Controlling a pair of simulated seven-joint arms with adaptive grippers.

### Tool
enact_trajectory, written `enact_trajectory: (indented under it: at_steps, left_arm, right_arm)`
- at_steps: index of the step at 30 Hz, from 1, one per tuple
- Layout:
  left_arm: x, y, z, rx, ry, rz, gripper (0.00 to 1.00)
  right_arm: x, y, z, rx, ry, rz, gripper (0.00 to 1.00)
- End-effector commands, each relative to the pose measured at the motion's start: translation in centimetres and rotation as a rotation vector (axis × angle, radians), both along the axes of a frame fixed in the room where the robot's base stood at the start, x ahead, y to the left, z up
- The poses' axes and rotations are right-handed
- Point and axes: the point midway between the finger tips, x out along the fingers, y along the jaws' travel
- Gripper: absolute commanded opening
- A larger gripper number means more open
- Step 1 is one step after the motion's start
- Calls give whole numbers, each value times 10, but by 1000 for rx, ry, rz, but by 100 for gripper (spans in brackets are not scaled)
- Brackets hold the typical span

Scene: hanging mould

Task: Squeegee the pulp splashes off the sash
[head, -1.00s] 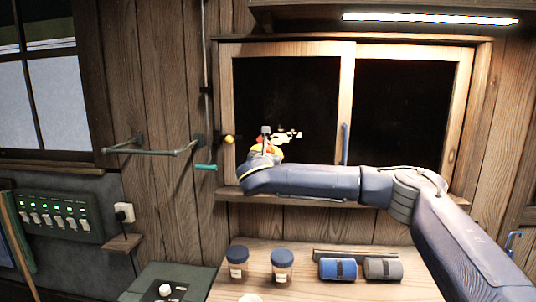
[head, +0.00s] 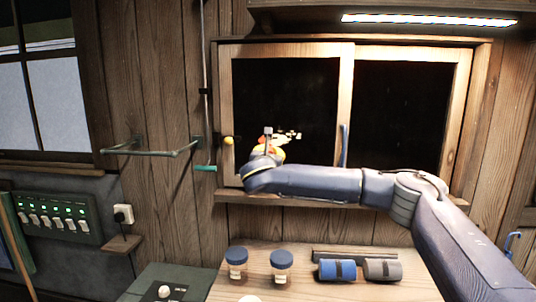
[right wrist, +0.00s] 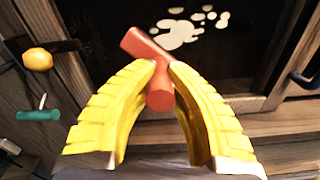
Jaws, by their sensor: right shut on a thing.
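The sash (head: 344,95) is a wooden-framed dark pane, the left one of two. Pale pulp splashes (head: 293,135) sit on its lower middle; they also show as cream blotches in the right wrist view (right wrist: 178,36). My right gripper (head: 276,146) is in front of the pane, just below and left of the splashes. Its yellow fingers (right wrist: 161,72) are shut on a red-orange bar-shaped tool, the squeegee (right wrist: 160,92), held at a slant. I cannot tell whether it touches the glass. My left gripper is not in view.
A blue handle (head: 344,145) stands on the sash's right stile. A yellow knob (head: 229,140) and a hanging rod with a teal grip (head: 205,168) are at the left. Below, a table (head: 225,290) bears two jars (head: 281,265) and blue and grey rolls (head: 337,270).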

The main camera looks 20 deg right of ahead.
Motion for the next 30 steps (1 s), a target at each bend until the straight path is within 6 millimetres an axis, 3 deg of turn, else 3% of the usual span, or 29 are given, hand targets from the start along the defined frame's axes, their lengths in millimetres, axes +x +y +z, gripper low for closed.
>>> enact_trajectory:
  at_steps: [30]
  left_arm:
    - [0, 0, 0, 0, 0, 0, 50]
  right_arm:
    - [-22, -57, 0, 2, -1, -2, 0]
